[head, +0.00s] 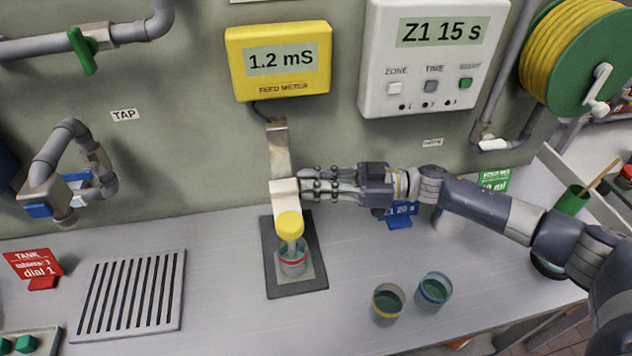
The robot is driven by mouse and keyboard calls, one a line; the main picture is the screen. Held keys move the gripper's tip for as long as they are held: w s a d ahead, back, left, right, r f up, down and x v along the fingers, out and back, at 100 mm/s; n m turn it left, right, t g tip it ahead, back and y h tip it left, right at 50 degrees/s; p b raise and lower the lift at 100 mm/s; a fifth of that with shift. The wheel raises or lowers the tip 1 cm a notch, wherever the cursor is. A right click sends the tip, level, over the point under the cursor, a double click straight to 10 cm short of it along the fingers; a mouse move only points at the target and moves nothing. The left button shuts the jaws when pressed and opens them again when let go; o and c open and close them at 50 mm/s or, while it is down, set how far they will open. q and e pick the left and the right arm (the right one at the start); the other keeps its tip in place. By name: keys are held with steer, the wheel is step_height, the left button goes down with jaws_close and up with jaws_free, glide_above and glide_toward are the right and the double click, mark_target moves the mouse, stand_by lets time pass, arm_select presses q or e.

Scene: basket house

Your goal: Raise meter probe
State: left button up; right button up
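The yellow feed meter (278,60) reads 1.2 mS. Below it, a metal bracket (279,150) on the wall carries a white block (285,192). The probe, with a yellow cap (290,224), stands under the block. Its lower end is in a clear cup with a red band (292,262), which stands on a dark pad (298,287). My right gripper (306,184) reaches in from the right, its fingertips at the right side of the white block. I cannot tell whether the fingers are closed on it. My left gripper is out of view.
Two cups of dark liquid (388,302) (433,290) stand on the counter to the right of the pad. A slotted drain (130,292) and a red tank sign (34,265) are at the left. A grey wall pipe with a tap (70,150) hangs at the left.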

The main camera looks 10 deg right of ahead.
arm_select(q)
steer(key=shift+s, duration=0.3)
arm_select(e)
jaws_close()
steer(key=shift+w, duration=0.1)
step_height(320, 180, up, 8)
steer(key=p, duration=0.6)
steer(key=shift+d+p, duration=0.1)
steer(key=shift+p, duration=0.3)
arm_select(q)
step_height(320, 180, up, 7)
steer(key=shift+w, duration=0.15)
arm_select(e)
steer(key=shift+w, duration=0.1)
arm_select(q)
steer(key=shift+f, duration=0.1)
arm_select(e)
steer(key=o, duration=0.5)
jaws_free()
steer(key=shift+r, duration=0.1)
steer(key=shift+o, duration=1)
steer(key=shift+w, duration=0.2)
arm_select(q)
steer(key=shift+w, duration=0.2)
arm_select(e)
steer(key=shift+s, duration=0.15)
